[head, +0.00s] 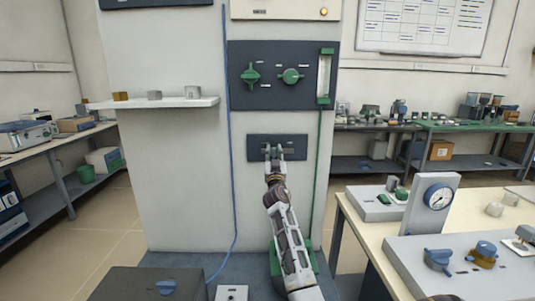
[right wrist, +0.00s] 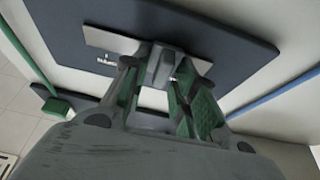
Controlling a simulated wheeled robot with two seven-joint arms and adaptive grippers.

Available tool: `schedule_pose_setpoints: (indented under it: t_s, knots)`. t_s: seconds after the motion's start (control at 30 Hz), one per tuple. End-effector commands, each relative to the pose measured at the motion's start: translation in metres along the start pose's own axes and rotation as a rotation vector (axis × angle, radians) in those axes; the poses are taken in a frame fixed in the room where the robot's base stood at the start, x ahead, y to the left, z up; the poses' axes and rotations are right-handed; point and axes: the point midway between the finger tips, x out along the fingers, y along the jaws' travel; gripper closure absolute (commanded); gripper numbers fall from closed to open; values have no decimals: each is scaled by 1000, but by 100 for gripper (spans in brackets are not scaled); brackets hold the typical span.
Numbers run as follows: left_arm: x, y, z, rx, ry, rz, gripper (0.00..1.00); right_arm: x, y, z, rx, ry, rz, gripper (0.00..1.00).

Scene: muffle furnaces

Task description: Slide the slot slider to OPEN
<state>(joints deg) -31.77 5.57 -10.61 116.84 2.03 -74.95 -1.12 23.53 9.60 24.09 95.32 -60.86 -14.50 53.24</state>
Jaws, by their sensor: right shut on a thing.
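The slot slider's dark panel (head: 254,148) is on the front of the pale furnace column, below the larger control panel. My right gripper (head: 273,152) reaches up to it from below and covers part of it. In the right wrist view the slider's grey knob (right wrist: 160,66) is between the green-padded fingers of my right gripper (right wrist: 158,80), which are shut on it. The knob stands on a light grey slot plate (right wrist: 110,40) set on the dark panel. My left gripper is not in view.
Above is a dark panel (head: 270,95) with two green knobs and a gauge. A blue cable (head: 230,130) hangs to its left. A white shelf (head: 180,103) with small blocks juts out at left. A table with instruments (head: 390,235) stands at right.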

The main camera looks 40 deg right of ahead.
Motion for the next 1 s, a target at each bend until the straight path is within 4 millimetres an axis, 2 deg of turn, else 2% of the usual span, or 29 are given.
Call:
schedule_pose_setpoints:
  t_s: [0.2,0.5,0.7,1.0]
  knots:
    - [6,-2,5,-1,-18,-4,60,0,31,0,-2,-3,3,100]
    - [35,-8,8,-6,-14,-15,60,0,60,1,-1,-3,1,100]
    - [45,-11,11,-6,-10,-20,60,0,70,1,-1,-3,2,100]
    - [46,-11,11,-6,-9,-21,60,0,72,1,-2,-3,4,100]
